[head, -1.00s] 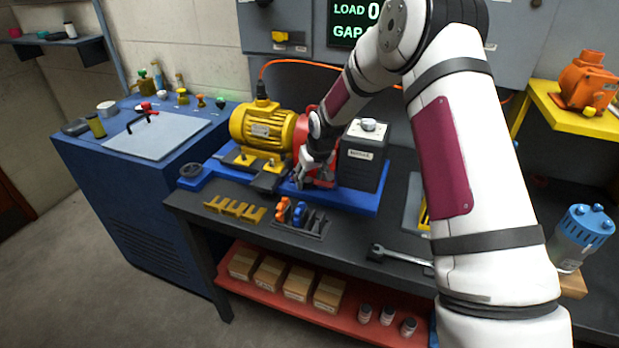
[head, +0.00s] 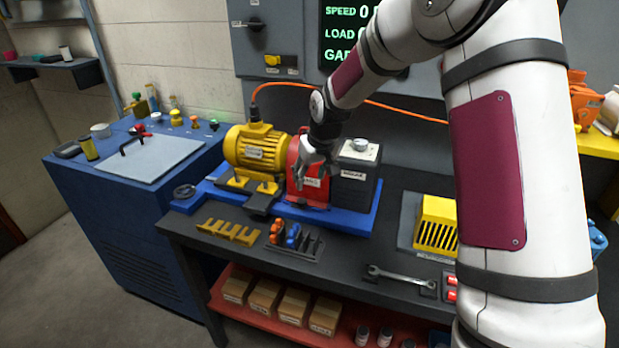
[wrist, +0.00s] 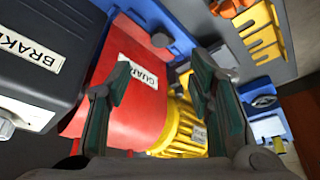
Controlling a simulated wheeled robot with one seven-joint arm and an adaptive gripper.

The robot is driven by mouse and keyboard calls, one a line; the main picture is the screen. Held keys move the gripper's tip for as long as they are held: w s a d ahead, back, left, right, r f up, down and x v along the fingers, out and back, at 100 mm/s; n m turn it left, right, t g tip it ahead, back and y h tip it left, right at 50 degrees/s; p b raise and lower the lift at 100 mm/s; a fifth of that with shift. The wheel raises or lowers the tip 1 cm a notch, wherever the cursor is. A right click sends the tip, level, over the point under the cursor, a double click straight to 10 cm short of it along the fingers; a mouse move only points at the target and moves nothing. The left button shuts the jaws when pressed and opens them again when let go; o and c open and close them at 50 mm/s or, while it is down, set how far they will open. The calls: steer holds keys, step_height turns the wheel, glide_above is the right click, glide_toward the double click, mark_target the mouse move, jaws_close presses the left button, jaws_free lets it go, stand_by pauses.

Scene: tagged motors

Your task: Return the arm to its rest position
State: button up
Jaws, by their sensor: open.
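My gripper (head: 316,172) is open and empty in the head view, just above and in front of the red guard (head: 300,188). In the wrist view its two fingers (wrist: 160,95) stand apart, with the red guard (wrist: 135,85) labelled GUARD behind and below them. My white arm with maroon panels reaches down from the upper right and hides part of the back wall. The yellow motor (head: 258,148) sits left of the guard. The dark brake box (head: 357,175) stands right of it. I cannot tell how far the fingertips are from the guard.
The blue base plate (head: 345,217) carries the motor, guard and brake. A yellow rack (head: 228,232), a tool holder (head: 290,243), a wrench (head: 400,277) and a yellow slotted cover (head: 436,225) lie on the dark bench. An orange cable (head: 395,108) runs behind. Open space is above the bench.

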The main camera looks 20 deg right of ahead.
steer(key=s+r+h, duration=0.2)
steer(key=s+r, duration=1.4)
steer(key=s, duration=0.2)
steer(key=s+a+r+m+y, duration=0.1)
steer(key=s+m, duration=0.1)
steer(key=s, duration=1.9)
steer(key=shift+r+t, duration=0.35)
steer(key=shift+t, duration=0.05)
